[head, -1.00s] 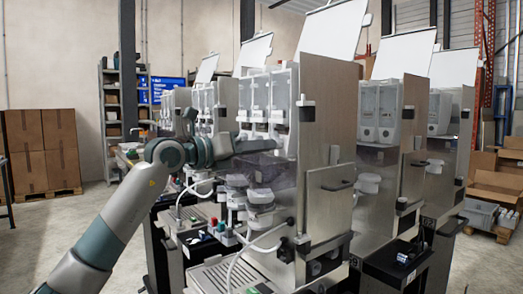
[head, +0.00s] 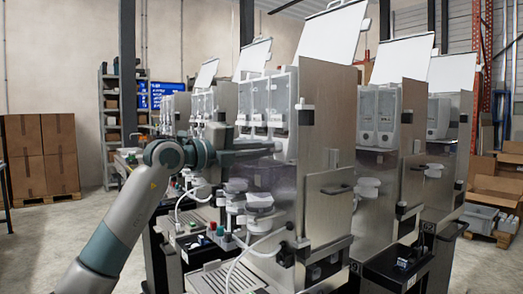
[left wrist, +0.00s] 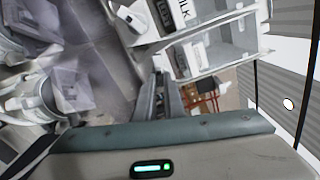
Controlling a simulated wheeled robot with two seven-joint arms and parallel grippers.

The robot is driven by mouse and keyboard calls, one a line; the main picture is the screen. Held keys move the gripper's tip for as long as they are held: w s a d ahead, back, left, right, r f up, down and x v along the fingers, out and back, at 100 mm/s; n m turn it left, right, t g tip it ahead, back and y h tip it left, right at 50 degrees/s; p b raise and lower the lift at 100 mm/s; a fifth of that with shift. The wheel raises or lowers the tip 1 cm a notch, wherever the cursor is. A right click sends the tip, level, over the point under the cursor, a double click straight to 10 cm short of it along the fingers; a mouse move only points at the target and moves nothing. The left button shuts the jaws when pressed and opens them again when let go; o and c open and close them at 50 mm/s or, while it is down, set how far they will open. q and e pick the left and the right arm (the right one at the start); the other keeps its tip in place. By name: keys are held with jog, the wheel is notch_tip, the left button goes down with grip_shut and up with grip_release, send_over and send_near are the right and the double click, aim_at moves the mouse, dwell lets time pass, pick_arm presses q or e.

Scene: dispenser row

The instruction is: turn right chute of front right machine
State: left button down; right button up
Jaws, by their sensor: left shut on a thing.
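The front right machine (head: 326,115) has a grey side panel, a raised white lid and white canisters (head: 278,95) along its front. My left gripper (head: 279,147) reaches in from the left, level with the canister bottoms. It is shut at the right chute, which it mostly hides in the head view. The exact grip and the chute's angle are unclear. My right gripper is not in view.
Below the arm are white mixing cups (head: 260,199), hoses and a drip tray (head: 215,278). More machines stand behind and to the right (head: 383,120). Cardboard boxes (head: 40,150) are stacked at the left. Open floor lies at the front left.

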pick_arm(q)
jog(key=shift+r+n+p, duration=0.1)
jog(key=shift+n+p, duration=1)
jog(key=shift+n, duration=3.2)
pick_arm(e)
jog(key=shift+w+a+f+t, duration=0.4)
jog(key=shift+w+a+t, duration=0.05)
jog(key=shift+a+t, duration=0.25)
pick_arm(q)
jog(key=c, duration=1.8)
grip_release()
jog(key=shift+c, duration=0.2)
jog(key=shift+a, duration=0.1)
